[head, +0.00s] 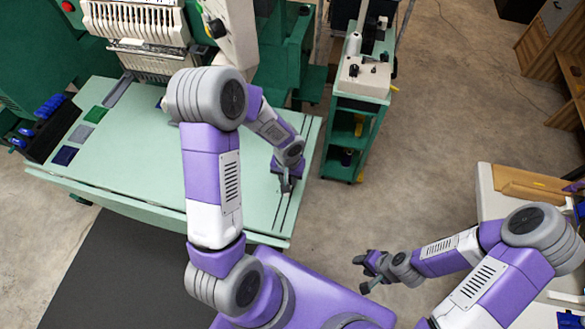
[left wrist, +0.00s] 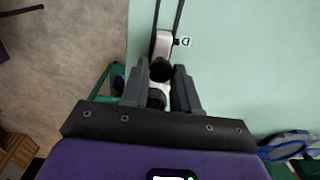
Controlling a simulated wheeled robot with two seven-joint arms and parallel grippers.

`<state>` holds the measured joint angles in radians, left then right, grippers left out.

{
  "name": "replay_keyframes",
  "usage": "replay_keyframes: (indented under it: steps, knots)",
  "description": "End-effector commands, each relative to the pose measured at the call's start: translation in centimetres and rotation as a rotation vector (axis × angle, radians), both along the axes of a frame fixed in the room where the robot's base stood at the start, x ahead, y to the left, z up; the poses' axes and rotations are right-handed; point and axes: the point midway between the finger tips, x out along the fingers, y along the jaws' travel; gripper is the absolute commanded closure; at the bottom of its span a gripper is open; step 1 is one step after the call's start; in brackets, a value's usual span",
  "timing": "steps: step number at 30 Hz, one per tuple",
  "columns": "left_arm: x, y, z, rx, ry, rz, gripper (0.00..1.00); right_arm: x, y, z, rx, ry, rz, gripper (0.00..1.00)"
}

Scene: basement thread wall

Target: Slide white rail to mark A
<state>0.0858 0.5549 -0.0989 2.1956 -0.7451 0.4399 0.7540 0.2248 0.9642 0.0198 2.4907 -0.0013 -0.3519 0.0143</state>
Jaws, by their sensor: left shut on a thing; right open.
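The white rail (left wrist: 164,43) shows in the left wrist view as a white piece between two dark slots on the pale green table (left wrist: 230,60). A black knob (left wrist: 160,69) stands on it. My left gripper (left wrist: 159,78) is shut on the knob. A small white label (left wrist: 185,42) with a dark letter, like a D, lies right beside the rail. I cannot make out a mark A. In the head view my left gripper (head: 287,185) is at the table's right side, over dark slots, and hides the rail. My right gripper (head: 368,271) is open and empty, above the floor.
An embroidery machine (head: 140,25) stands at the back left of the table. Coloured patches (head: 80,133) and blue-lidded items (head: 50,105) lie at its left. A green cart (head: 350,120) stands right of the table. A workbench (head: 490,200) is at far right. Open floor lies between.

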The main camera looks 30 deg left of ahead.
Motion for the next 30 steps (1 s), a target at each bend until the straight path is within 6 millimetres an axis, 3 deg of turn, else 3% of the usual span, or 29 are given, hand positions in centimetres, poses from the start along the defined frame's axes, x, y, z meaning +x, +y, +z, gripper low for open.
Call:
replay_keyframes:
  steps: [30]
  knots:
    - [3.1,0.7,0.0,0.000,-0.001,0.000,1.00,0.0,0.0,1.0,0.000,0.000,0.000,0.57]
